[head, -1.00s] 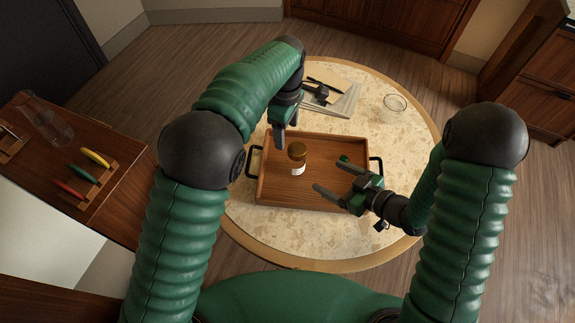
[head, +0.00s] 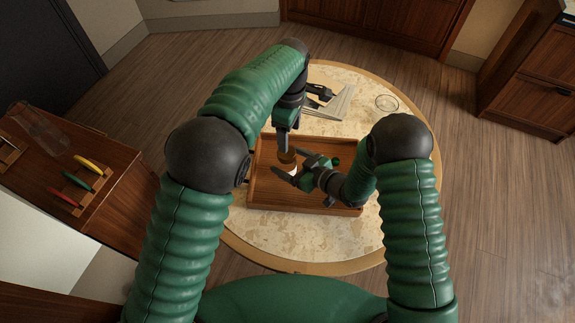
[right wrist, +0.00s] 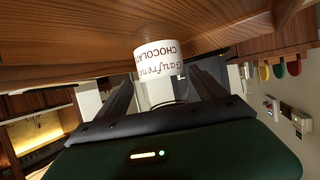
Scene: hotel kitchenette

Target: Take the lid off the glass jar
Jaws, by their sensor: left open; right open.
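The glass jar (head: 292,170), with a brown lid (head: 288,156) and a white label, stands upright in the wooden tray, partly hidden by my grippers. My left gripper (head: 284,148) points down at the lid from above; its fingers overlap in this view, so I cannot tell whether they touch the lid. My right gripper (head: 292,166) is open and low over the tray, its fingers reaching left on either side of the jar. In the right wrist view the jar's label (right wrist: 160,60) shows upside down between the open fingers (right wrist: 163,82), with no clear contact.
The wooden tray (head: 262,196) has raised walls and sits on a round stone-topped table (head: 265,232). A napkin with dark cutlery (head: 328,100) and a glass bowl (head: 387,103) are behind it. A side cabinet with coloured-handled items (head: 78,181) stands at left.

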